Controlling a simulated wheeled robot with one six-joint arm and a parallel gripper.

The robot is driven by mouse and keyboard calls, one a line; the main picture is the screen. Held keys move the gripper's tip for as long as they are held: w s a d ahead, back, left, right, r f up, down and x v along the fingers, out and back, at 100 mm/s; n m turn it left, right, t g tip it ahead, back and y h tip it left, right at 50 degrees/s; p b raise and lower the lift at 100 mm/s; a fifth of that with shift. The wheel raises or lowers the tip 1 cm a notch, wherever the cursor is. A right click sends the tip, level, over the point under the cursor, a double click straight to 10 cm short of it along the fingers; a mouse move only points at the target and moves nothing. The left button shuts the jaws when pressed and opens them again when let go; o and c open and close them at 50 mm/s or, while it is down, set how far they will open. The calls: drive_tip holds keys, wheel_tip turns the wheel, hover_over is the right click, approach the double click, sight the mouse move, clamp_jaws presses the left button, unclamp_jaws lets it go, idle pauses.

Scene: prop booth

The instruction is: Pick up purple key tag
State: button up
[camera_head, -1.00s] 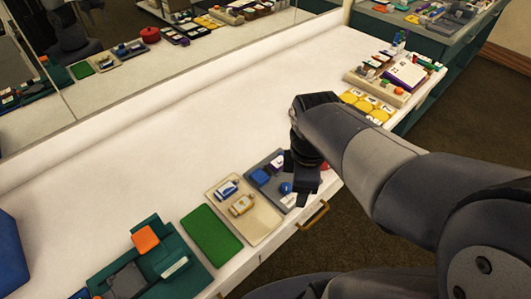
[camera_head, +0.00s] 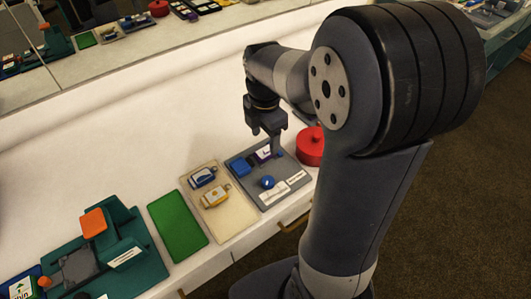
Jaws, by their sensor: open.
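The purple key tag (camera_head: 263,154), a small purple piece with a white face, lies in the back part of the grey tray (camera_head: 240,153). My gripper (camera_head: 266,142) points down just above and behind it. The gripper is open and holds nothing that I can see. One finger overlaps the tag's right side in this view, so I cannot tell whether they touch.
A blue block (camera_head: 241,167), a blue ball (camera_head: 267,183) and white labels (camera_head: 272,196) share the grey tray. A beige tray (camera_head: 233,222) with blue and yellow tags, a green mat (camera_head: 177,219) and a red lidded pot (camera_head: 311,147) stand nearby.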

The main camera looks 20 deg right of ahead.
sight(264, 152)
wheel_tip(264, 152, down, 5)
drive_tip(key=shift+a+r+b, duration=0.1)
drive_tip(key=shift+a+b, duration=0.05)
drive_tip(key=shift+b, duration=0.25)
drive_tip(key=shift+r, duration=0.1)
drive_tip(key=c, duration=1.1)
